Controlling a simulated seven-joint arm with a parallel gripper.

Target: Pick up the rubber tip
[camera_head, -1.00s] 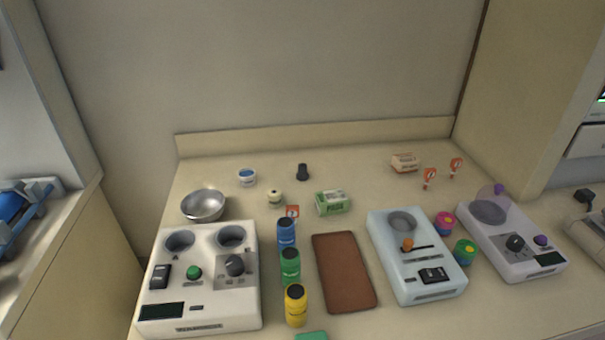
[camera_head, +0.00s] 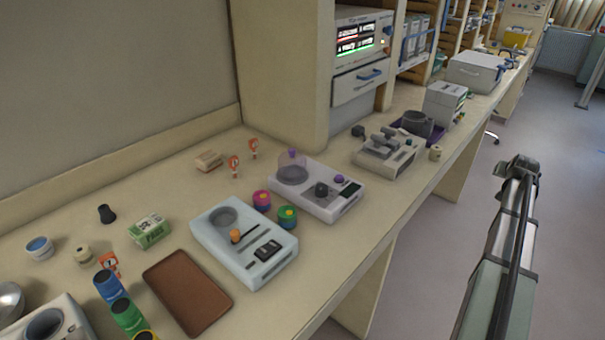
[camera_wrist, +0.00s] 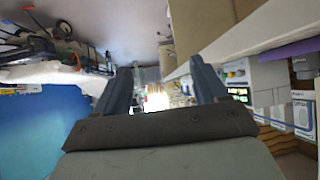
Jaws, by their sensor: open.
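A small black tapered piece with a wider base, which looks like the rubber tip (camera_head: 106,214), stands on the bench top near the back wall in the head view. It is left of and behind a green-and-white box (camera_head: 149,231) and apart from it. My gripper (camera_wrist: 163,80) shows in the wrist view with its two dark fingers spread apart and nothing between them. The wrist view does not show the rubber tip, and the gripper is not near it.
A brown tray (camera_head: 188,291), a pale blue device (camera_head: 245,241) and a white device (camera_head: 316,190) stand on the bench. Blue (camera_head: 108,286) and green (camera_head: 127,315) containers stand left of the tray.

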